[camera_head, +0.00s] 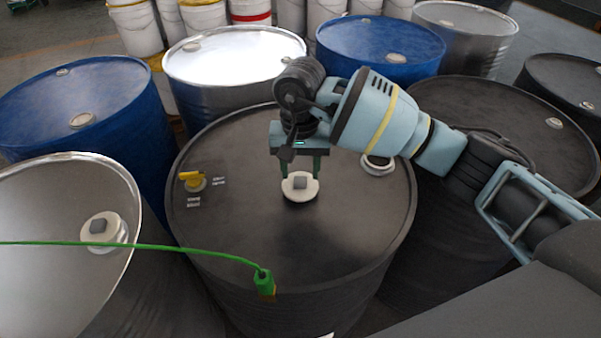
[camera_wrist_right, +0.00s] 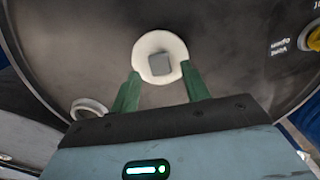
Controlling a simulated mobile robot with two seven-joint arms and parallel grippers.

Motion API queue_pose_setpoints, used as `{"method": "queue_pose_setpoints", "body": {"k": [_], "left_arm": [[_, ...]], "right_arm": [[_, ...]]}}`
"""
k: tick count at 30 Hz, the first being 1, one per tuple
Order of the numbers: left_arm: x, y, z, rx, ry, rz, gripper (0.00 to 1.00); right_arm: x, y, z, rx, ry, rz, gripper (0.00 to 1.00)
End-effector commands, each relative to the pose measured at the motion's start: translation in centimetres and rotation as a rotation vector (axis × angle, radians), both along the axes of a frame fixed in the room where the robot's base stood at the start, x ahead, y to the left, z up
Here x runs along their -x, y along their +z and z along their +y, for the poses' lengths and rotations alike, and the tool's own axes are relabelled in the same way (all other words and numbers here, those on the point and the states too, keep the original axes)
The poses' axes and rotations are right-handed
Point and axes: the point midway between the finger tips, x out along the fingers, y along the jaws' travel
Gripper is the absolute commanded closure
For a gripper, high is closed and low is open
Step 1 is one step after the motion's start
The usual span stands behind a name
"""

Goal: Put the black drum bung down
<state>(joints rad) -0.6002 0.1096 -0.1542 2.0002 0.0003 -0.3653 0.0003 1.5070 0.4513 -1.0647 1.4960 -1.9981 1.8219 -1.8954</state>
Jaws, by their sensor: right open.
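The black drum bung, a white disc with a grey square knob (camera_head: 300,190), lies flat on the lid of the black drum (camera_head: 240,235), near its middle. It also shows in the right wrist view (camera_wrist_right: 150,72). My right gripper (camera_head: 301,176) is open above the bung, its two green fingers pointing down on either side of the knob. In the wrist view the fingertips (camera_wrist_right: 161,72) lie apart from the knob; whether they touch the disc I cannot tell. My left gripper is not in view.
A white-rimmed opening (camera_head: 378,166) is at the lid's right, partly behind my arm. A yellow-handled valve (camera_head: 193,181) with labels stands at left. A green cable with a clamp (camera_head: 264,282) hangs at the front rim. Blue, grey and black drums stand close around.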

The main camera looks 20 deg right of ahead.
Motion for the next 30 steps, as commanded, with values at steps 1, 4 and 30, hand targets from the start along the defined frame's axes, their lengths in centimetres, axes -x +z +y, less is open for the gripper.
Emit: {"method": "queue_pose_setpoints", "body": {"k": [1,4,30], "left_arm": [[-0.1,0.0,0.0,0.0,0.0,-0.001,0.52],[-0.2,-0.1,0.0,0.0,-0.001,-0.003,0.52],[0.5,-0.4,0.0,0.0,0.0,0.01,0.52]], "right_arm": [[-0.1,1.1,0.0,0.0,0.001,-0.004,0.53],[-0.1,3.1,0.0,0.0,-0.001,-0.003,0.53],[0.0,10.1,0.0,0.0,-0.001,0.001,0.53]]}}
